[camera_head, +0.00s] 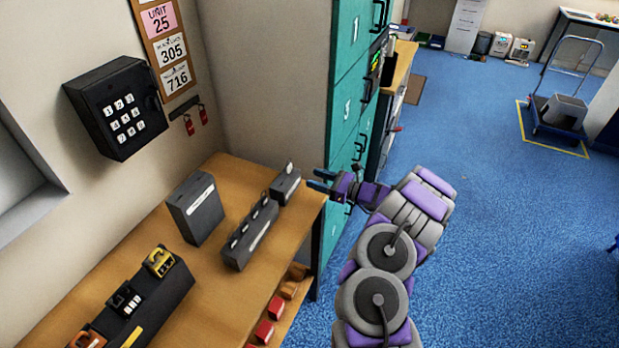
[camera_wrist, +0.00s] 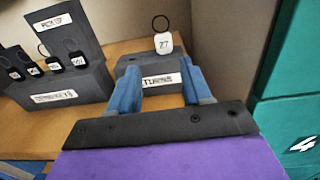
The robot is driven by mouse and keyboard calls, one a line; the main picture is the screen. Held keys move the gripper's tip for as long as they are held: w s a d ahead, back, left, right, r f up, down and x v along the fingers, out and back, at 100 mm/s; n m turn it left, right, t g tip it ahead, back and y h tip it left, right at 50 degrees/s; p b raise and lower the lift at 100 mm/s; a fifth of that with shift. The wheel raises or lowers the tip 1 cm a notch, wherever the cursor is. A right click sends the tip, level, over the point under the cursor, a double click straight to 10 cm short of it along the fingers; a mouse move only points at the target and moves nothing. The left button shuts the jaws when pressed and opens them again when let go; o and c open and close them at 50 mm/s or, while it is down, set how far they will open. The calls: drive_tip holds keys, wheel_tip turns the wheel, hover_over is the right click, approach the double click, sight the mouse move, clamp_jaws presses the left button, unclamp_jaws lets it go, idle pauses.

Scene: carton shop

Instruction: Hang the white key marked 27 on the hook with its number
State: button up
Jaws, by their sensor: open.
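The white key tag (camera_wrist: 163,43) with a dark ring stands upright in a small dark block (camera_wrist: 150,72) at the back of the wooden bench. Its number looks like 27 or 77 in the wrist view. In the head view the tag (camera_head: 290,168) is tiny. My gripper (camera_wrist: 158,88) is open and empty, its blue fingers pointing at the block, with the tag beyond the fingertips. In the head view my gripper (camera_head: 318,180) is just right of the block. A short dark rail (camera_head: 182,111) on the wall carries red tags (camera_head: 195,118); no hook number is legible.
A long dark block (camera_head: 250,233) with several black tags and a taller dark box (camera_head: 196,208) stand left on the bench (camera_head: 222,284). A black box with numbered buttons (camera_head: 118,108) hangs on the wall. Teal lockers (camera_head: 352,90) stand close behind my gripper.

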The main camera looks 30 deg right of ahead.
sight(290, 169)
drive_tip(key=shift+w+d+f, duration=0.15)
drive_tip(key=shift+w+d, duration=0.1)
drive_tip(key=shift+d, duration=0.2)
drive_tip(key=shift+w+a+f+b, duration=0.1)
drive_tip(key=shift+w+a+b, duration=0.15)
drive_tip(key=shift+w+b, duration=0.3)
drive_tip(key=x, duration=0.2)
drive_tip(key=b+x, duration=0.1)
drive_tip(key=a+x, duration=0.1)
drive_tip(key=x, duration=0.1)
drive_tip(key=shift+s+a, duration=0.1)
drive_tip(key=shift+a, duration=0.1)
drive_tip(key=shift+w+a+b, duration=0.25)
drive_tip(key=shift+w+b, duration=0.45)
drive_tip(key=shift+w, duration=0.45)
drive_tip(key=shift+w+a+r, duration=0.1)
drive_tip(key=shift+a+r, duration=0.1)
drive_tip(key=shift+a, duration=0.35)
drive_tip(key=shift+d, duration=0.15)
